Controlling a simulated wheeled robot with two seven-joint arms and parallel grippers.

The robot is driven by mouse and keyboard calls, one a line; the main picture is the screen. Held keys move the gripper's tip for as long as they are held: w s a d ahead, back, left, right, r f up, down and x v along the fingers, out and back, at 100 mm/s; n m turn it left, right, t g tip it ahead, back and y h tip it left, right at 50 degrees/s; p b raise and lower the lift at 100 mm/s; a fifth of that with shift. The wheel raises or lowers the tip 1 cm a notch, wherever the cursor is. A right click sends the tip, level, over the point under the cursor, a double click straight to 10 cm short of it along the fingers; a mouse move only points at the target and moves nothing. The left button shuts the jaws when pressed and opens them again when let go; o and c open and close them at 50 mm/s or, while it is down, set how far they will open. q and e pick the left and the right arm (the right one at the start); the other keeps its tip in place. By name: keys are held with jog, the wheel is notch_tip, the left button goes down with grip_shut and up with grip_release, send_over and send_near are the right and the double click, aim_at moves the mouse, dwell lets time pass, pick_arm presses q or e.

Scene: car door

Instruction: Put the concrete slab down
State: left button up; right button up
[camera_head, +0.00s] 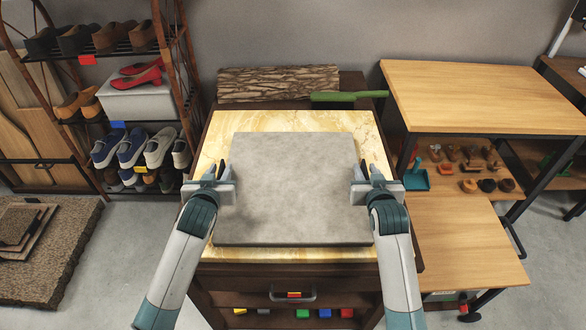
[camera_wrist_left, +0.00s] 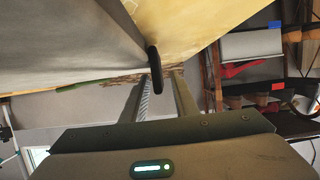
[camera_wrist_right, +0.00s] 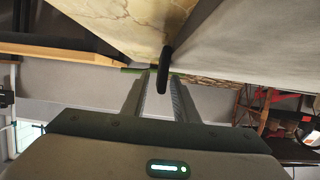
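The concrete slab (camera_head: 290,185) is a flat grey square, lying level over the yellow marble-patterned top (camera_head: 205,163) of a dark cabinet. I cannot tell whether it touches the top or hangs just above it. My left gripper (camera_head: 219,172) is at its left edge and my right gripper (camera_head: 366,171) at its right edge. The slab fills the left of the left wrist view (camera_wrist_left: 70,60) and the upper right of the right wrist view (camera_wrist_right: 250,45). In both, a dark fingertip is at its edge. How far the fingers are closed is not clear.
A bark-covered log (camera_head: 275,83) and a green-handled tool (camera_head: 345,96) lie behind the marble top. A shoe rack (camera_head: 120,100) stands left. A wooden table (camera_head: 490,95) with a lower shelf stands right. The cabinet's drawer front (camera_head: 290,297) is near me.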

dwell(0.3)
pick_arm(q)
jog(key=v, duration=1.2)
pick_arm(e)
jog(key=v, duration=1.2)
dwell(0.7)
